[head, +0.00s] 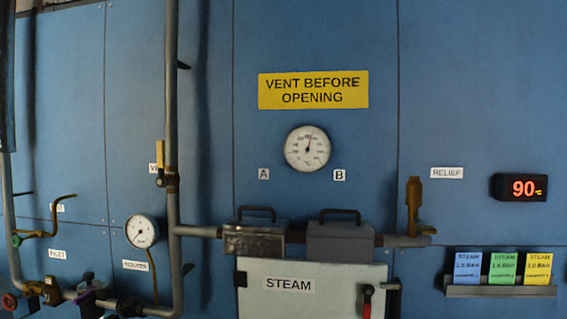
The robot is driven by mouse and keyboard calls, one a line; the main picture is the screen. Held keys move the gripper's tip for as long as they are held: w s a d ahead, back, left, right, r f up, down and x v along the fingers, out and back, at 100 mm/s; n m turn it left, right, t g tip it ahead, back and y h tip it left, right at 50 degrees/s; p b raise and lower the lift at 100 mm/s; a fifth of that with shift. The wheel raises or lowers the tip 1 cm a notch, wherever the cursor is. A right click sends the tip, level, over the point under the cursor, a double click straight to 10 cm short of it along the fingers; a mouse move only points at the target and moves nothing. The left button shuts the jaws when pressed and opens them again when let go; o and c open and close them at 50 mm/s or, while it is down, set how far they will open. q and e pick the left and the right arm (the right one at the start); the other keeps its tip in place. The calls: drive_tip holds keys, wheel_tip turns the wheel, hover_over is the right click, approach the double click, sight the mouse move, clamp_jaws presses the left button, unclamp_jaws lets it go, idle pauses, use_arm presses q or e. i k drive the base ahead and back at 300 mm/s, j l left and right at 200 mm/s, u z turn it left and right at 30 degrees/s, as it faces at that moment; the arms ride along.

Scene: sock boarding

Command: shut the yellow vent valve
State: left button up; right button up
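The yellow vent valve lever (160,163) is on the left side of the vertical grey pipe, beside a brass-coloured valve body (172,180). The lever stands upright, roughly in line with the pipe. A white label (155,168) behind it is mostly covered; only its first letter or so shows. Neither of my grippers is in the head view, so nothing is seen touching the lever.
The vertical grey pipe (172,80) runs beside the lever. A pressure gauge (141,231) sits below left. Brass piping with a green part (16,240) and a red handwheel (9,302) are further left. Two grey boxes (340,240) stand right above the STEAM door (330,280).

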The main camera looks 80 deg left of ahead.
sight(161, 182)
drive_tip(key=u, duration=3.45)
drive_tip(key=i+j, duration=0.25)
drive_tip(key=j, duration=0.2)
drive_tip(key=i+j+u, duration=0.1)
drive_tip(key=i+j, duration=0.15)
drive_tip(key=j, duration=0.2)
drive_tip(key=i+j, duration=0.25)
drive_tip(key=j, duration=0.2)
